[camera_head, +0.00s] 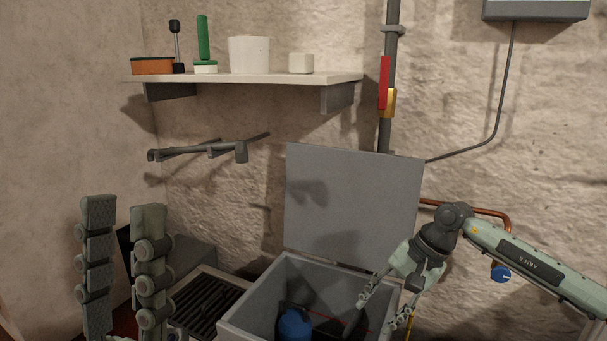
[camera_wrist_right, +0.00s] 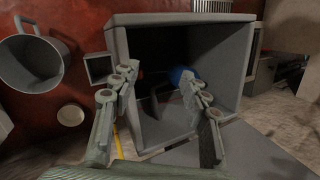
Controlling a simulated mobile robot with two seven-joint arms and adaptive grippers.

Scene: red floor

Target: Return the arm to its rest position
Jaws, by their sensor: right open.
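My right arm reaches in from the right in the head view. Its gripper (camera_head: 371,318) points down and left over the open grey box (camera_head: 252,302). In the right wrist view the two fingers of the right gripper (camera_wrist_right: 158,85) stand wide apart with nothing between them, in front of the box opening (camera_wrist_right: 150,20). A blue object (camera_head: 295,325) lies inside the box, partly hidden by the box wall; it also shows in the wrist view (camera_wrist_right: 183,75), partly behind a finger. My left gripper (camera_head: 124,202) stands upright at the lower left, its fingers apart and empty.
The box's raised lid (camera_head: 350,200) stands behind the right gripper. A shelf (camera_head: 240,77) with several items is on the wall. A pipe with a red-handled valve (camera_head: 385,85) runs beside it. A metal bucket (camera_wrist_right: 32,60) stands on the red floor. A dark grate (camera_head: 208,298) is left of the box.

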